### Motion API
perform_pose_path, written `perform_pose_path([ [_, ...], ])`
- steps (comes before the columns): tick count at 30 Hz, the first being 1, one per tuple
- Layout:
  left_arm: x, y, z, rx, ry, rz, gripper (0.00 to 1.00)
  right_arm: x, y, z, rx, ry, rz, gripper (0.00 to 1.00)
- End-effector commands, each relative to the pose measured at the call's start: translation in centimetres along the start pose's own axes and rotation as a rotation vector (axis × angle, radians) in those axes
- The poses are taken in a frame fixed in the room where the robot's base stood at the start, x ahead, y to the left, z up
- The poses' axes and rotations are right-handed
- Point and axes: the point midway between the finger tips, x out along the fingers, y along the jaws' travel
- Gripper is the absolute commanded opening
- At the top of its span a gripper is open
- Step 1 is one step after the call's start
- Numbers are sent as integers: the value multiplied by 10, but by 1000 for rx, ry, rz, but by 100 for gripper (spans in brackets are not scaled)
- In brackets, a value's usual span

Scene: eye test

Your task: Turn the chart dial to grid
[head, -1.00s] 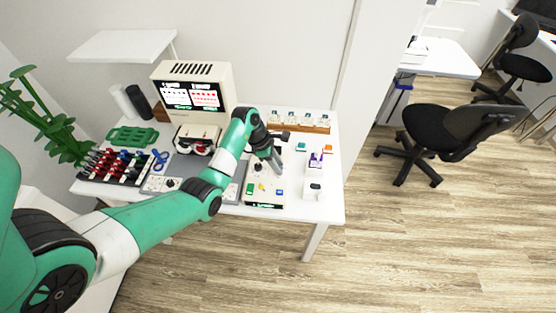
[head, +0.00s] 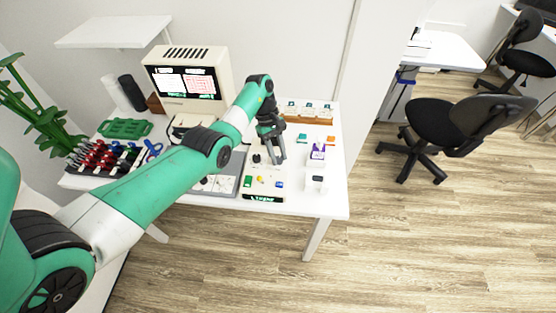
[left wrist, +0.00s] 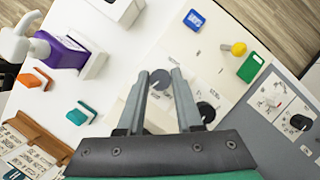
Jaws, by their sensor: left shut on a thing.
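The control box (head: 252,182) is pale, with knobs and coloured buttons, at the front of the table. My left gripper (left wrist: 160,76) is shut on a dark grey round dial (left wrist: 160,82) on the box, with one finger on each side of it. In the head view my left gripper (head: 280,160) points down over the box and hides this dial. A second, black knob (left wrist: 206,112) with a white mark stands beside the right finger, apart from it; it also shows in the head view (head: 257,158). The monitor (head: 187,80) shows two chart panels; their content is too small to read.
On the box are a blue button (left wrist: 194,20), a yellow knob (left wrist: 238,48) and a green button (left wrist: 250,66). A purple bottle (left wrist: 62,52) and small orange and teal blocks lie to the right in the head view. A grey panel (left wrist: 290,90) adjoins the box.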

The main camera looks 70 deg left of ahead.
Motion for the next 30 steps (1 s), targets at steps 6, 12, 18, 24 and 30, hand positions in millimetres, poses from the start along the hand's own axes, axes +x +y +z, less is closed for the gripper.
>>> perform_pose_path([
  [6,2,1,-1,78,2,-32,0,-13,0,12,0,0,0,0],
  [12,1,0,-1,106,2,-44,0,-15,0,14,0,0,0,0],
  [18,0,0,0,109,2,-45,0,-15,0,14,0,0,0,0],
  [24,0,1,0,108,2,-45,40,-15,0,14,0,0,0,0],
  [30,0,0,0,108,2,-45,64,-15,0,14,0,0,0,0],
])
